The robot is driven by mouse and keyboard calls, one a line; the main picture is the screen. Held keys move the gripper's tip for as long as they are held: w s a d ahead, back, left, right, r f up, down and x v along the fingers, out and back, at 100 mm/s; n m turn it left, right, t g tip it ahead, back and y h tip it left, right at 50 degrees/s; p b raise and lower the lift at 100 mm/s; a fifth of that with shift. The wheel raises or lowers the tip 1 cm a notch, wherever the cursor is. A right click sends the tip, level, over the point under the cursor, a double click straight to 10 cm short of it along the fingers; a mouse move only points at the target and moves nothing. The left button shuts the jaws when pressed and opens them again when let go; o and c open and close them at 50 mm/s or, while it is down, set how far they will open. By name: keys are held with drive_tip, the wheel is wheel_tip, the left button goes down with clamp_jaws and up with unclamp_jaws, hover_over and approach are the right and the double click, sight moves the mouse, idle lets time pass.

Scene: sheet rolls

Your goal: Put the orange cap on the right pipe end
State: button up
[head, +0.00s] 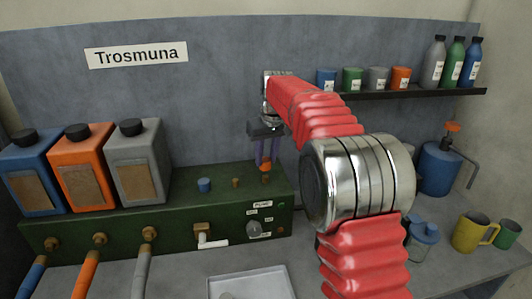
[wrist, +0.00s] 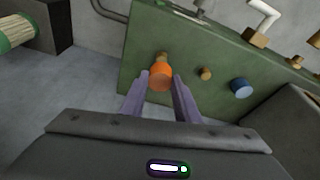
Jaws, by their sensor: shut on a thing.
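The orange cap (head: 265,166) is between the purple fingers of my gripper (head: 266,155), directly over the right pipe end (head: 266,179) on top of the green box. In the wrist view the orange cap (wrist: 160,76) sits between the fingertips of my gripper (wrist: 160,80), which is shut on it. The brass of the right pipe end (wrist: 162,57) shows just past the cap. The cap lines up with the pipe and looks in contact or very close; I cannot tell whether it is seated.
The green box (head: 150,215) also carries a bare brass stub (head: 236,183) and a blue cap (head: 204,185). Blue, orange (head: 83,165) and grey canisters stand at left. A shelf (head: 420,93) with jars and bottles is at upper right. A tray (head: 250,280) lies in front.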

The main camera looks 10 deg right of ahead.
sight(267, 165)
drive_tip(key=shift+f, duration=2.55)
drive_tip(key=o, duration=1.1)
drive_tip(key=shift+s, duration=0.1)
drive_tip(key=v, duration=1.3)
drive_tip(key=shift+r, duration=0.35)
